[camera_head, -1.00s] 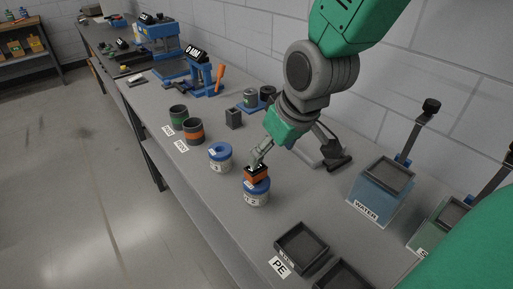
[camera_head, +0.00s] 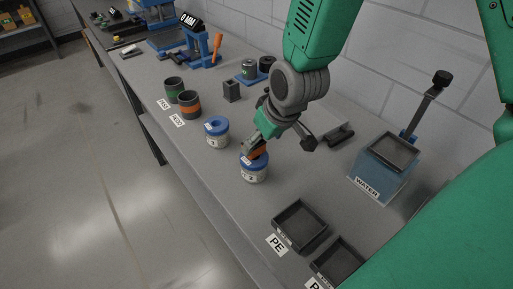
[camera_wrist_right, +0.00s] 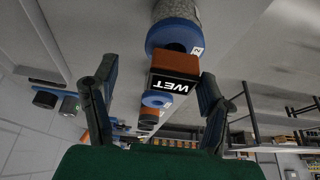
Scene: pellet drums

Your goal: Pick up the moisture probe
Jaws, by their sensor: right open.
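The moisture probe (camera_head: 260,154) is a small orange block with a black display. It sits on the blue lid of drum 2 (camera_head: 254,174), partly hidden by my right gripper in the head view. In the right wrist view the probe (camera_wrist_right: 174,72) shows its display reading "WET", with the blue lid (camera_wrist_right: 172,34) behind it. My right gripper (camera_head: 254,147) is open at the probe. In the wrist view its fingers (camera_wrist_right: 154,88) stand either side of the probe, with gaps showing. My left gripper is not in view.
A second blue-lidded drum (camera_head: 216,132) stands close by, left of drum 2. Cups with green (camera_head: 174,90) and orange (camera_head: 190,104) bands stand farther back. A black PE tray (camera_head: 300,226) is in front; a blue WATER box (camera_head: 384,166) is to the right.

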